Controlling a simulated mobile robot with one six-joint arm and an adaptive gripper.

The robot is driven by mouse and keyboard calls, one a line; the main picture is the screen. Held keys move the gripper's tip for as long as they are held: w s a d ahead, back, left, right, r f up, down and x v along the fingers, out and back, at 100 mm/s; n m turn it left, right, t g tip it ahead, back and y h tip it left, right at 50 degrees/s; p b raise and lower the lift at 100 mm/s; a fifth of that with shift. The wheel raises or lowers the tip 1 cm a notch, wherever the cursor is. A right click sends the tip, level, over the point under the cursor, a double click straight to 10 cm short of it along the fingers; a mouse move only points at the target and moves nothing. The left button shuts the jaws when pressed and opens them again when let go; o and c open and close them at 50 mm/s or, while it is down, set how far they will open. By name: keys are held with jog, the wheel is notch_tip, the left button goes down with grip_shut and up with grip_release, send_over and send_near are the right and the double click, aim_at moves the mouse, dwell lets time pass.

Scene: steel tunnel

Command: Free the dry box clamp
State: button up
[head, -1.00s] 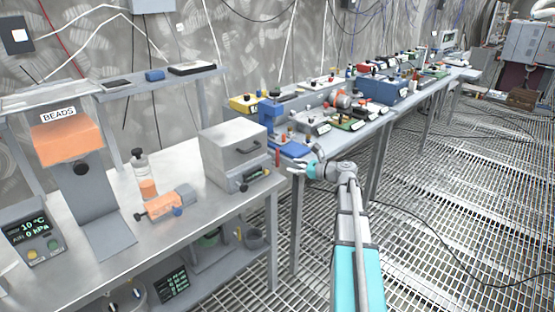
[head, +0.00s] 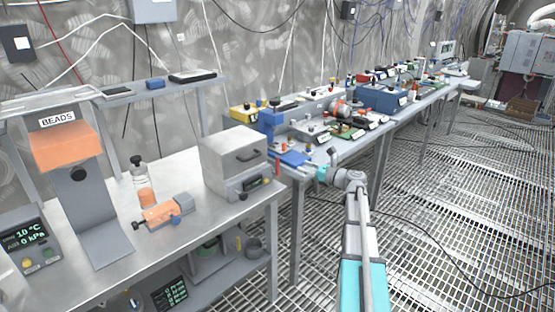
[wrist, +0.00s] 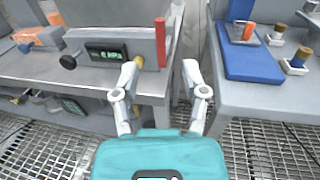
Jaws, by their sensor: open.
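The dry box is most likely the grey box with a dark handle (head: 233,160) on the near bench in the head view. In the wrist view its lower front (wrist: 85,45) shows a small green-lit display, a black knob (wrist: 68,62) and a yellow knob (wrist: 127,75). An upright red bar (wrist: 160,42) stands at its right side; I cannot tell whether this is the clamp. My gripper (wrist: 163,78) is open and empty, its fingers spread in front of the gap between the benches. In the head view my gripper (head: 308,172) is right of the box.
The near bench (head: 110,285) also holds an orange device (head: 165,211), a bottle (head: 143,185) and a BEADS dispenser (head: 65,147). The second bench, with a blue tray (wrist: 250,58) and many parts, is close on the right. Grating floor is open to the right.

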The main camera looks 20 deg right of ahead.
send_over(277, 172)
jog(key=shift+w+d, duration=0.25)
jog(key=shift+w, duration=0.05)
dwell(0.3)
jog(key=shift+c, duration=0.2)
grip_shut()
